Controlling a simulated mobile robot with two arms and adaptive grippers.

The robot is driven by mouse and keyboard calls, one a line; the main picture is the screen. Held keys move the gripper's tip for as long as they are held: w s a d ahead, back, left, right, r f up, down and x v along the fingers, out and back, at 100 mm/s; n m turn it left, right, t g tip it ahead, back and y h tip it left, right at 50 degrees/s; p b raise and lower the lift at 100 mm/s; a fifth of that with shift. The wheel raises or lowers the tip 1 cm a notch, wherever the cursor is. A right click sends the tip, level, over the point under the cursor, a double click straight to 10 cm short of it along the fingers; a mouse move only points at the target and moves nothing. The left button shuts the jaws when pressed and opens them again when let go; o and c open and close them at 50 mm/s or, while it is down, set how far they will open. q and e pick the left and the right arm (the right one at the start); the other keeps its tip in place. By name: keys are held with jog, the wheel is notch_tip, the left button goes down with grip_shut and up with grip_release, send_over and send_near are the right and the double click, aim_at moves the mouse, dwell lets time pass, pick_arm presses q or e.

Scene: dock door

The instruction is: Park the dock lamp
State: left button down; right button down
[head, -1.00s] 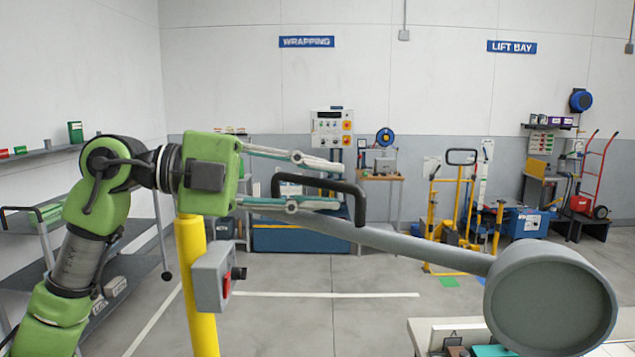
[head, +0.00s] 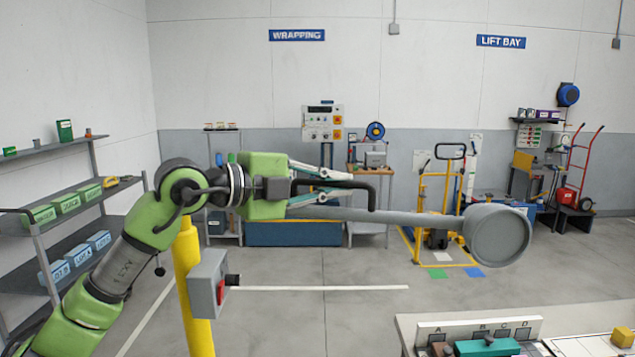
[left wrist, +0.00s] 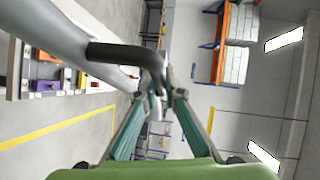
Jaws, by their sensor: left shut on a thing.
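The dock lamp has a round grey head (head: 498,236) on a long grey arm (head: 410,217), which reaches from behind my gripper to the right in the head view. A black bent handle (head: 371,200) is beside the lamp arm. My left gripper (head: 343,185) is shut on this handle. In the left wrist view, the dark handle (left wrist: 118,52) runs to its bend between the fingertips (left wrist: 157,96), and the grey lamp arm (left wrist: 60,42) is at the upper left. The lamp arm's near end is hidden behind my gripper. My right gripper is not in view.
A shelf rack (head: 75,195) is at left. A bench (head: 405,330) with a green-topped item is at the lower right. The middle floor is clear.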

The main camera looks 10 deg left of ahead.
pick_arm(q)
jog(key=w+a+n+t+y, duration=0.1)
jog(key=w+n+t+y, duration=0.1)
jog(key=w, duration=0.6)
jog(key=shift+n+t+y+b, duration=0.3)
jog(key=shift+n+y+b, duration=0.1)
jog(key=shift+y, duration=0.2)
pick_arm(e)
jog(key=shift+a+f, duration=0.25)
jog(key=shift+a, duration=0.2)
pick_arm(q)
jog(key=shift+r, duration=0.15)
jog(key=c, duration=2.1)
grip_release()
jog(key=shift+c, duration=0.2)
jog(key=v, duration=1.1)
jog(key=shift+s+a, duration=0.15)
jog(key=shift+a, duration=0.15)
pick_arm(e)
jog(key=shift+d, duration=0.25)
